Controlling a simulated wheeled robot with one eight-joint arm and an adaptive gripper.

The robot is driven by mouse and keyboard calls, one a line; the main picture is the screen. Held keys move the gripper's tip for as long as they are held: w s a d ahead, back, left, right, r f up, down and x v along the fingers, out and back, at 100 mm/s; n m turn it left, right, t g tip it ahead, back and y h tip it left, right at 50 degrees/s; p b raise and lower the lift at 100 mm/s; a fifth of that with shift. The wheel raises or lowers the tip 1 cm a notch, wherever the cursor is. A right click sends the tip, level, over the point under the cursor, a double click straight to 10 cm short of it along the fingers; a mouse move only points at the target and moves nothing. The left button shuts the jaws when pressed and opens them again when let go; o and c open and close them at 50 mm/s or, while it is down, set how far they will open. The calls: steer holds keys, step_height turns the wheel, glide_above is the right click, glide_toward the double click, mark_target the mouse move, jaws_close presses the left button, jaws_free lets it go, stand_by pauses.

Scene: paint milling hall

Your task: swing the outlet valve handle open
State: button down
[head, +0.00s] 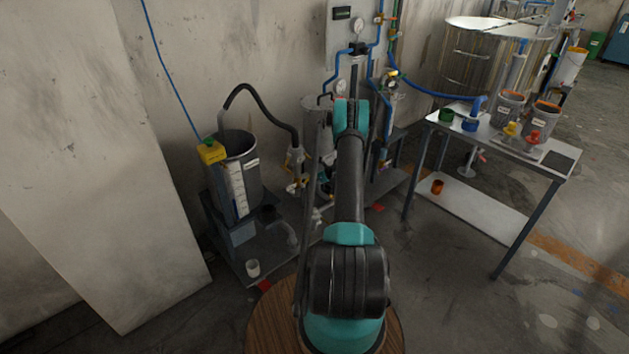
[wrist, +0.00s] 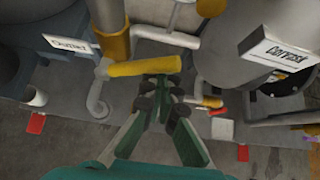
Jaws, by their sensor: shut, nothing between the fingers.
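The outlet valve handle is a yellow bar (wrist: 145,66) in the wrist view, lying roughly level across the upper middle. Its left end meets a pale fitting with a bent pipe below, beside a white label that seems to read "Outlet" (wrist: 70,45). My gripper (wrist: 162,84) is shut and empty, with its dark fingertips just below the handle's right end. I cannot tell whether they touch it. In the head view my arm hides the gripper, and the handle cannot be picked out clearly among the small yellow fittings.
A grey vessel with a label (wrist: 278,52) stands close on the right in the wrist view. Red tags lie on the floor. In the head view a grey bucket (head: 238,165) stands left, and a table with cups (head: 560,160) stands right. Open floor lies right of my arm.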

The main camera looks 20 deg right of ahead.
mark_target(312, 174)
steer(key=shift+r, duration=0.1)
steer(key=shift+s+a+r, duration=0.1)
steer(key=shift+a+r, duration=0.15)
steer(key=shift+r, duration=0.55)
steer(key=shift+a, duration=0.1)
steer(key=shift+s+a+r, duration=0.15)
steer(key=shift+a+r, duration=0.2)
steer(key=shift+r, duration=0.4)
steer(key=shift+a+r, duration=0.1)
steer(key=shift+s+a+r, duration=0.2)
steer(key=shift+a+r, duration=0.3)
steer(key=shift+r, duration=0.05)
